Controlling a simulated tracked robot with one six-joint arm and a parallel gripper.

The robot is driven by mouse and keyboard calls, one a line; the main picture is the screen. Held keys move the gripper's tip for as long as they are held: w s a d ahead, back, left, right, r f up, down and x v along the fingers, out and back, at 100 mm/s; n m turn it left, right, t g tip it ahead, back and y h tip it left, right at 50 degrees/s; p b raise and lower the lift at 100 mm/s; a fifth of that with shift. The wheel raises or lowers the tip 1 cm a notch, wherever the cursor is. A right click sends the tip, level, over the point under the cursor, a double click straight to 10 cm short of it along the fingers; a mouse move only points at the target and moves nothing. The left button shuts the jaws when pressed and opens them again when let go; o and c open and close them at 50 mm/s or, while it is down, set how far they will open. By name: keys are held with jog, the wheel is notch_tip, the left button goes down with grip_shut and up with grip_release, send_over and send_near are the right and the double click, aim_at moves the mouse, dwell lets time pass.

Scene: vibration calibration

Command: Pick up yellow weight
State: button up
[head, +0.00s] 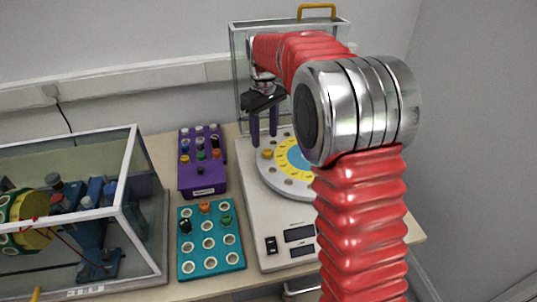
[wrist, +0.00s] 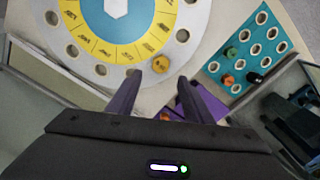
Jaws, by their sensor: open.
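A yellow-orange weight (head: 267,153) sits in a hole near the rim of the white round plate (head: 267,176) on the white machine. In the wrist view the weight (wrist: 160,64) lies just ahead of and between my fingertips. My gripper (head: 264,139) points down over this side of the plate, its two dark purple fingers spread apart with nothing between them. The gripper (wrist: 158,76) also shows in the wrist view. Whether the fingertips are level with the weight I cannot tell. The plate has a yellow ring and a blue centre.
A teal rack (head: 211,252) holds an orange, a black and a green weight. A purple rack (head: 203,182) behind it holds several weights. A glass case (head: 140,165) with a motor stands at left. A glass cover (head: 238,70) with a yellow handle stands behind the plate.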

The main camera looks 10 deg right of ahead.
aim_at(266, 150)
jog(key=shift+s+d+f, duration=0.15)
jog(key=shift+f, duration=2.45)
jog(key=shift+c, duration=0.3)
jog(key=c, duration=1)
